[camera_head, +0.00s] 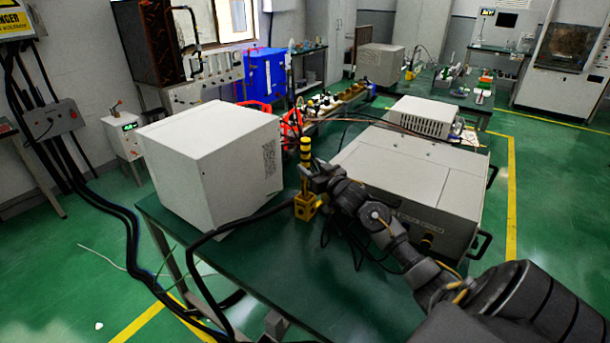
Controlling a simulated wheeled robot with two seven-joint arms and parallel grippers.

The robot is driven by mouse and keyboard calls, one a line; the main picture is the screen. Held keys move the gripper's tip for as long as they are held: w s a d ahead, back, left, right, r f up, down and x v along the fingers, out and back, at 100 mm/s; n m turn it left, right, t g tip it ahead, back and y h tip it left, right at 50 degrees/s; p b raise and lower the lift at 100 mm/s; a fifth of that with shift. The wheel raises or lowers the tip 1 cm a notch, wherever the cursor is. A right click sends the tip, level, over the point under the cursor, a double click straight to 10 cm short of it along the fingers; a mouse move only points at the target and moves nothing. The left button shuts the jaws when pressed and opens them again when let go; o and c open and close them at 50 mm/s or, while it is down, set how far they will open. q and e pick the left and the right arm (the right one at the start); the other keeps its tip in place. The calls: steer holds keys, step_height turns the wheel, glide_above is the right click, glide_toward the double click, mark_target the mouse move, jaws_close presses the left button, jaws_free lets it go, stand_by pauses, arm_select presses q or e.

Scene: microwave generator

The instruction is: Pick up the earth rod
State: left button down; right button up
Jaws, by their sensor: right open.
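The earth rod (305,150) appears to be the upright rod with yellow and black bands near the table's middle. A yellow base or holder (304,208) sits below it on the green table. My right gripper (312,177) is open at the rod, just below its banded top. It hides part of the rod's middle, and I cannot tell whether its fingers touch it. My left gripper is not in view.
A white box (210,165) stands left of the rod. A large grey-white cabinet (415,185) with black handles stands to the right. Black cables (240,222) run over the green table (290,270), whose front part is bare.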

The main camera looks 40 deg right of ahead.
mark_target(302, 160)
steer(key=shift+w+r, duration=0.1)
steer(key=shift+w, duration=0.3)
steer(key=w+p, duration=0.1)
steer(key=w, duration=0.3)
steer(key=shift+w+p, duration=0.25)
steer(key=shift+p, duration=0.05)
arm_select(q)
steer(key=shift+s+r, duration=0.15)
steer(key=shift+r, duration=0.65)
arm_select(e)
steer(key=shift+d, duration=0.1)
jaws_close()
